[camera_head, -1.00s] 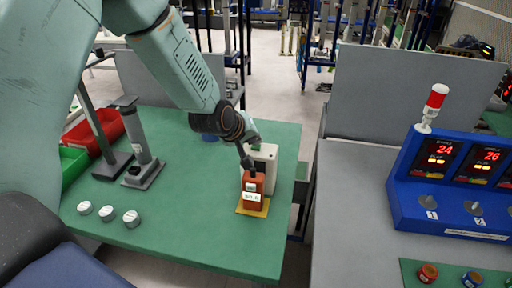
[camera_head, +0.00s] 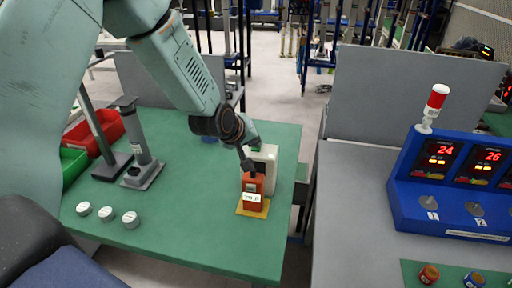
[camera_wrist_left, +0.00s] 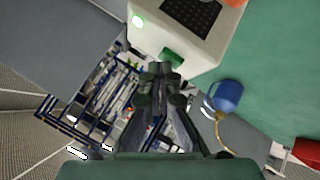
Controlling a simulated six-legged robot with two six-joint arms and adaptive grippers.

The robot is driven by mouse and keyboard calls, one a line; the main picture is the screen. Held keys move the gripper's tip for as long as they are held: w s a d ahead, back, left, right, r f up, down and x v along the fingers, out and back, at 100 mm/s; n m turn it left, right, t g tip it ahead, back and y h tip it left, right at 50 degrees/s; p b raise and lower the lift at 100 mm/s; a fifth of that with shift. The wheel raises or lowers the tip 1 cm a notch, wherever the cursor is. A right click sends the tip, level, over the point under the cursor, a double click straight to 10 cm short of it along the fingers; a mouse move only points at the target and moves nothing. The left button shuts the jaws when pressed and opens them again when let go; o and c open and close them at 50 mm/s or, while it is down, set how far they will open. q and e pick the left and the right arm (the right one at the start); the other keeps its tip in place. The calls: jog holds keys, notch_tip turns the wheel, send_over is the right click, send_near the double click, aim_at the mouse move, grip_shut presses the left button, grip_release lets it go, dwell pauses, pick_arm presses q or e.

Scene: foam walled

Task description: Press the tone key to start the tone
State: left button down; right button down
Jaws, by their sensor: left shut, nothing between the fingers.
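The beige box (camera_head: 268,170) stands on the green table, behind an orange meter (camera_head: 254,184) with a white label. In the left wrist view, the box (camera_wrist_left: 190,38) shows a dark grille, a lit pale-green lamp (camera_wrist_left: 137,20) and a green key (camera_wrist_left: 173,57) at its near edge. A small green part also shows on top of the box in the head view (camera_head: 256,148). My left gripper (camera_head: 249,170) is shut and empty, pointing down at the box and meter. In the wrist view its fingertips (camera_wrist_left: 160,70) are beside the green key; contact cannot be told. My right gripper is out of view.
The meter stands on a yellow pad (camera_head: 252,209). A blue cup (camera_wrist_left: 226,95) is near the box. A grey stand (camera_head: 140,150), red bin (camera_head: 108,128) and several white weights (camera_head: 131,219) are left. A blue console (camera_head: 450,185) is right. The table's front is clear.

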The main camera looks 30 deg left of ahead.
aim_at(254, 149)
pick_arm(q)
jog(key=shift+f, duration=0.15)
dwell(0.3)
jog(key=shift+r+p, duration=0.7)
jog(key=shift+r, duration=0.25)
notch_tip(254, 149, up, 5)
jog(key=p, duration=0.4)
jog(key=shift+r, duration=0.1)
